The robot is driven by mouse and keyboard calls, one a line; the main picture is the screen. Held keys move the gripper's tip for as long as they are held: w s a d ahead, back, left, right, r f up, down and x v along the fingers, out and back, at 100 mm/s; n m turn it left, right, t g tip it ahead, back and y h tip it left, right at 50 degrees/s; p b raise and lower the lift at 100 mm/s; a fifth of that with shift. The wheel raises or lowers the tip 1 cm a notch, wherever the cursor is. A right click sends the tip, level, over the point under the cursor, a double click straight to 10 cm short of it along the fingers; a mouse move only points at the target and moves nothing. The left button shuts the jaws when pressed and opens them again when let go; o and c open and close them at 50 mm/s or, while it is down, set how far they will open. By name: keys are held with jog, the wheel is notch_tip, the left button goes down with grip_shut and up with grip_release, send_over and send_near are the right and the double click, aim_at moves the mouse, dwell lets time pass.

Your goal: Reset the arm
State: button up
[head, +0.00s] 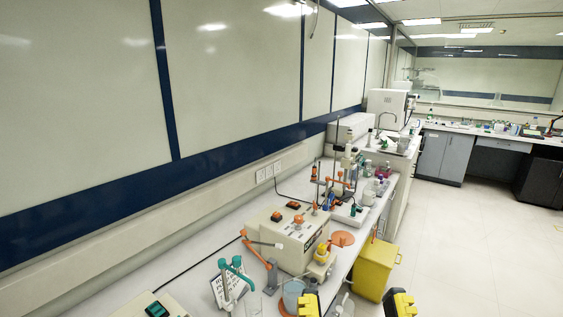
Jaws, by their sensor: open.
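My gripper (354,303) shows at the bottom edge of the head view as two yellow and black fingers set well apart. It is open, and I see nothing held between the fingers. The rest of the gripper and most of my arm are cut off by the lower edge. The left finger appears near the bench front, by a bluish beaker (292,294). The right finger appears against the pale floor.
The long white bench (200,262) carries a beige machine (292,238), a teal-handled stand (232,277) and crowded glassware farther back. A yellow bin (375,268) stands at the bench's front side. The floor (475,240) to the right is clear.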

notch_tip(320, 180, up, 27)
jog(key=p, duration=2.5)
jog(key=shift+r, duration=0.2)
